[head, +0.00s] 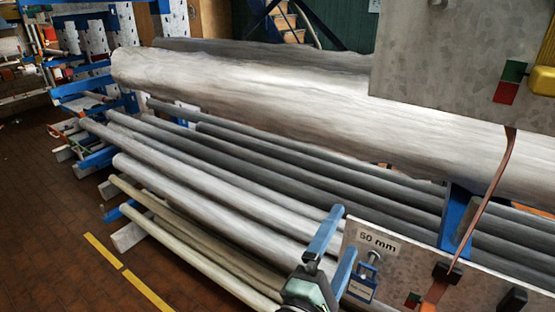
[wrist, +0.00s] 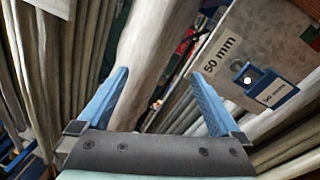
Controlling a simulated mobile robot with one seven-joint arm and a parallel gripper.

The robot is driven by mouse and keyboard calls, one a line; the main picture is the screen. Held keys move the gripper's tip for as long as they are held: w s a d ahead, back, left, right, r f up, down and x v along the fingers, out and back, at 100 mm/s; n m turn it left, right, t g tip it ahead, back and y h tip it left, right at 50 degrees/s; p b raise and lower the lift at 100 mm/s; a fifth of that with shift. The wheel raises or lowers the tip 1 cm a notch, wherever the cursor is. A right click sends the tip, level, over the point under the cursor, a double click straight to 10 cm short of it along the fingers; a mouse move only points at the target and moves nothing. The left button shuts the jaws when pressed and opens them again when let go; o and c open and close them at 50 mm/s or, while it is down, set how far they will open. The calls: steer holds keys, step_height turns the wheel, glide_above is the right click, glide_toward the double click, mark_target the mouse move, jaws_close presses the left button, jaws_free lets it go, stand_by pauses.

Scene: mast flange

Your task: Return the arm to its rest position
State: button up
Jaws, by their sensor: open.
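My gripper (head: 342,229) is at the bottom centre right of the head view, its two blue fingers apart and pointing up. It is just left of a grey metal plate (head: 405,268) labelled "50 mm". In the wrist view, my gripper (wrist: 160,73) is open with nothing held between its fingers; a pale pole shows behind the gap. The plate is also in the wrist view (wrist: 275,35), right of the right finger. A blue lock-like piece (head: 361,286) with a small tag hangs on the plate; it shows in the wrist view too (wrist: 247,78).
A large grey pole (head: 280,100) crosses the head view above several thinner poles (head: 190,180). A second plate (head: 440,60) with a red-green mark hangs upper right. A brown strap (head: 490,190) runs down from it to the lower plate. Brown floor (head: 45,220) is clear at left.

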step_height(320, 180, up, 14)
steer(key=a+m+t+y, duration=0.1)
steer(key=a+m+t, duration=0.15)
steer(key=m, duration=0.55)
steer(key=s+a+r+m+t+y, duration=0.2)
steer(key=s+r+y, duration=0.1)
steer(key=r, duration=0.4)
steer(key=s+a+r+m+t+y, duration=0.2)
steer(key=s+a+r+m+t, duration=0.1)
steer(key=r, duration=0.5)
steer(key=s+a+r+m+t+y, duration=0.2)
steer(key=s+r+m+t+y, duration=0.1)
steer(key=r, duration=0.4)
steer(key=shift+s+a+r+y, duration=0.2)
steer(key=shift+s+y, duration=0.1)
steer(key=shift+s, duration=0.5)
